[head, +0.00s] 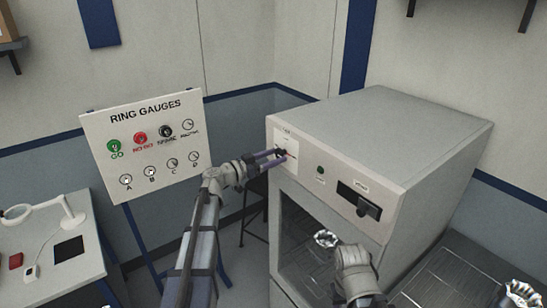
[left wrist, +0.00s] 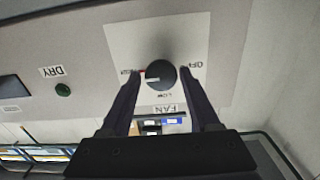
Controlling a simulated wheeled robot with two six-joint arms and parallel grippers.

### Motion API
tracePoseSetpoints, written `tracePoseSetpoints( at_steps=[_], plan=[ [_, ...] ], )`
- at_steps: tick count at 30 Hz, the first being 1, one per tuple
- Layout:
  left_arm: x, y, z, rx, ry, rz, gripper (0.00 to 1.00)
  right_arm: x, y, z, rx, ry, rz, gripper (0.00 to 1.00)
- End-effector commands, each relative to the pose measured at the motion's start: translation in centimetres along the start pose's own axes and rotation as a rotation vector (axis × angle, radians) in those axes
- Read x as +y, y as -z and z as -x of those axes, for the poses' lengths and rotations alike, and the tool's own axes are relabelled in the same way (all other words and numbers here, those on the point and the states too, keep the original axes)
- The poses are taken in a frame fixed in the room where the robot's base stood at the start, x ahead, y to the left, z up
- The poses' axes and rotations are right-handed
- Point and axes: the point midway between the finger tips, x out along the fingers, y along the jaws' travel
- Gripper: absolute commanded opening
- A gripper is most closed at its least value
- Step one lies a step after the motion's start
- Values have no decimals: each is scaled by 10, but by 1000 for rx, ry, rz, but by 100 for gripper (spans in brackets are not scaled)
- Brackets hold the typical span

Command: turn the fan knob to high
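The fan knob (left wrist: 161,76) is a round black dial on a white plate, seen upside down in the left wrist view. Its white pointer line points left, toward the HIGH label, which is partly covered by a finger. OFF is at right, LOW below, and FAN (left wrist: 170,108) under that. My left gripper (left wrist: 160,77) has its fingers on either side of the knob, with small gaps visible. In the head view my left gripper (head: 281,157) is at the white plate (head: 292,144) on the grey cabinet, and hides most of the knob.
The grey cabinet (head: 400,130) also has a green button (head: 320,170) and a black switch (head: 366,208). My right forearm is in front of its glass door. A ring gauges board (head: 150,145) stands left. A bench with a magnifier (head: 45,215) is at far left.

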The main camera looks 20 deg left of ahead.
Motion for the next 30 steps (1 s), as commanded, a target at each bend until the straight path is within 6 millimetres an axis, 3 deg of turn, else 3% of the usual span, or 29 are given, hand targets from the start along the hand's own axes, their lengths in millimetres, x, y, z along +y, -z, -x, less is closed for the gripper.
tracePoseSetpoints(
  at_steps=[5,14,24,30],
  plan=[
    [0,0,0,2,1,2,81,0,0,0,0,0,0,50],
    [-1,1,5,3,3,3,81,0,0,0,0,0,0,50],
    [0,0,57,3,5,2,81,0,0,0,0,0,0,50],
    [0,0,75,2,3,2,81,0,0,0,0,0,0,50]
  ],
)
